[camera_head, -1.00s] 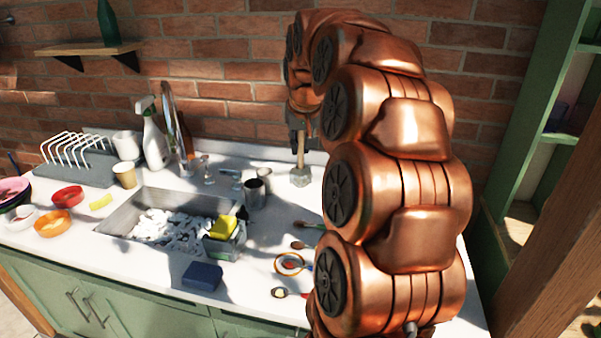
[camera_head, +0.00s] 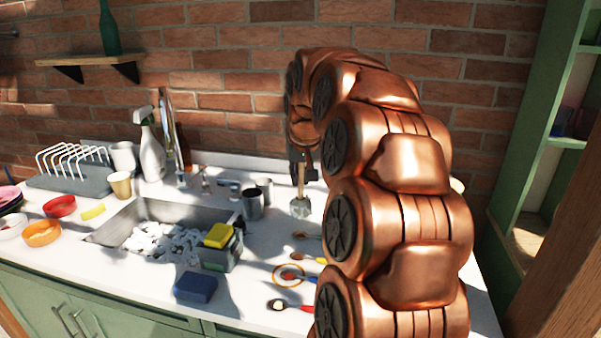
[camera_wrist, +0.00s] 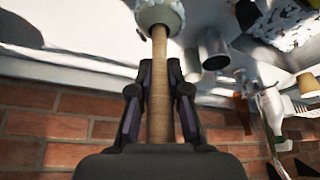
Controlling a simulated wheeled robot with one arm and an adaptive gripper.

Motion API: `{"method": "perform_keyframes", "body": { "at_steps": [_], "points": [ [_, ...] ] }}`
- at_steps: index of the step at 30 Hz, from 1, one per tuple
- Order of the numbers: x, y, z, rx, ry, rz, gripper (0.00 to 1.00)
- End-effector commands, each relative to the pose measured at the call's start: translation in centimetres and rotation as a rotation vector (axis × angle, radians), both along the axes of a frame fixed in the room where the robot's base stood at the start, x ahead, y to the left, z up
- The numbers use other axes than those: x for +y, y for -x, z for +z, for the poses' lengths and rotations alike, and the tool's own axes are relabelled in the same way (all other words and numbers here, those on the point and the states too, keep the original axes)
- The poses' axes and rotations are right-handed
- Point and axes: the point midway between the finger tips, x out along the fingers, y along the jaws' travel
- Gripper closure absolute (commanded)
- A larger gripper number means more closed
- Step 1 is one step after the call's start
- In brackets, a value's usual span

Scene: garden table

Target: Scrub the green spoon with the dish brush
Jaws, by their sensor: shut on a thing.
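My gripper (camera_head: 302,163) is shut on the wooden handle of the dish brush (camera_head: 300,207), partly hidden behind my arm. The brush hangs upright with its pale, rounded head down, over the rear counter right of the metal cup. In the wrist view the handle (camera_wrist: 158,110) runs between both fingers to the head (camera_wrist: 160,12). Several spoons lie on the counter below; a spoon that looks green (camera_head: 308,236) is partly covered by my arm, and its colour is hard to tell. The brush head is apart from the spoons.
The sink (camera_head: 115,223) is left of the spoons, with a yellow sponge (camera_head: 218,235) at its right end. A blue sponge (camera_head: 196,288) lies in front. A metal cup (camera_head: 252,204) and a spray bottle (camera_head: 151,155) stand behind. A brick wall backs the counter.

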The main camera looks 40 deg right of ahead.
Motion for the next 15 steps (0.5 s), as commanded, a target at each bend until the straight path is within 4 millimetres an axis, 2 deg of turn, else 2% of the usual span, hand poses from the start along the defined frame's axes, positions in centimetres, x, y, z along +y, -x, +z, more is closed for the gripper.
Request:
{"method": "perform_keyframes", "body": {
  "at_steps": [15],
  "points": [
    [-0.2,0.1,-2.3,-0.003,0.001,-0.003,1.00]
  ]
}}
